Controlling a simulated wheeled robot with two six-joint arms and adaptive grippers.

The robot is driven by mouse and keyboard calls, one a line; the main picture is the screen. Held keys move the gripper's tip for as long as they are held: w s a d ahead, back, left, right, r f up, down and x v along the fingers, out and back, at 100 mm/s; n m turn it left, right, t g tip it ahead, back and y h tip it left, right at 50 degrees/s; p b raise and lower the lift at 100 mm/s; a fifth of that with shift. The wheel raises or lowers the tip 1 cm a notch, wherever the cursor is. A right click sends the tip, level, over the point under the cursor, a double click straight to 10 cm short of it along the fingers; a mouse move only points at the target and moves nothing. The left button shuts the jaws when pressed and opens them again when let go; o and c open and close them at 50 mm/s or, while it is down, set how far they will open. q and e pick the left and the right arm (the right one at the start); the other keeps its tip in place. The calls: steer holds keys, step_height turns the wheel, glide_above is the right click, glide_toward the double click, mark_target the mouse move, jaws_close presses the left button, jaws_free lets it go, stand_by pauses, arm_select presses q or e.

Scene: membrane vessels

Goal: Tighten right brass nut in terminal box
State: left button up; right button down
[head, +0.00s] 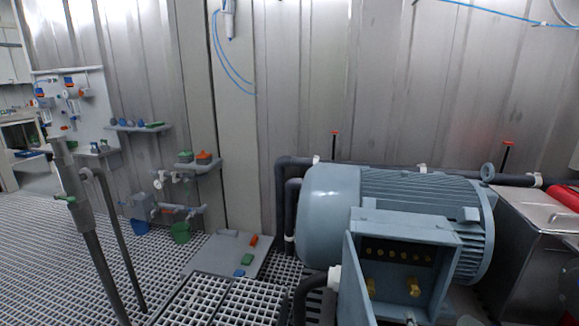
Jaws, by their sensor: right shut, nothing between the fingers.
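The open grey terminal box (452,262) sits on the near side of the blue-grey motor (335,210). Its door (357,285) hangs open on the left. Inside, a row of several small brass fittings (397,254) runs across the upper part. Below it are two larger brass pieces, the left brass nut (371,288) and the right brass nut (414,287). How tight they are cannot be seen. My right gripper (464,318) barely shows as a dark shape at the bottom edge, below and right of the box, apart from the nuts and shut on nothing. My left gripper is out of view.
Dark pipes (284,205) run behind and left of the motor. A metal cabinet (530,225) with a red cylinder (566,196) stands at right. A grey post (82,210) rises at left. The grating floor (45,255) is largely clear there.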

mark_target(414, 291)
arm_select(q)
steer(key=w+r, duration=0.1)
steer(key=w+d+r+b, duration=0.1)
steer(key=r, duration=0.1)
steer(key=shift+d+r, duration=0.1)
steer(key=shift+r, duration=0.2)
arm_select(e)
steer(key=x, duration=0.7)
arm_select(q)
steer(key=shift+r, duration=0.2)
arm_select(e)
steer(key=shift+s+d+r, duration=0.1)
steer(key=shift+d+r, duration=0.1)
steer(key=shift+r, duration=0.05)
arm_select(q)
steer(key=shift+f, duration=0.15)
